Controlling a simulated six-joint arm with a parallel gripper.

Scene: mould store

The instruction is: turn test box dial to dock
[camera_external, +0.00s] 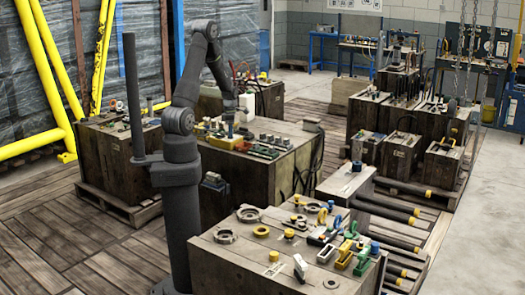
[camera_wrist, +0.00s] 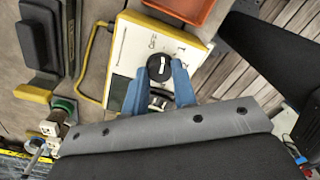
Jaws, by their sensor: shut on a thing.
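The test box (camera_wrist: 128,52) has a white face with yellow edges and small dark lettering too blurred to read. Its round black dial (camera_wrist: 160,68) carries a white pointer mark that runs roughly up and down in the wrist view. My gripper (camera_wrist: 159,76) has blue fingers, one on each side of the dial, and is shut on it. A dark part below the dial shows between the fingers. In the external view my gripper (camera_external: 229,130) is low over the wooden crate, at a small yellow-edged thing that is probably the test box; the dial is too small to see there.
An orange tray (camera_wrist: 182,8) lies close beyond the box. A yellow cable or handle (camera_wrist: 88,60) is left of it, with dark blocks (camera_wrist: 40,38) farther left. Green boards (camera_external: 262,150) crowd the wooden crate (camera_external: 262,182). A white jug (camera_external: 246,106) stands behind.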

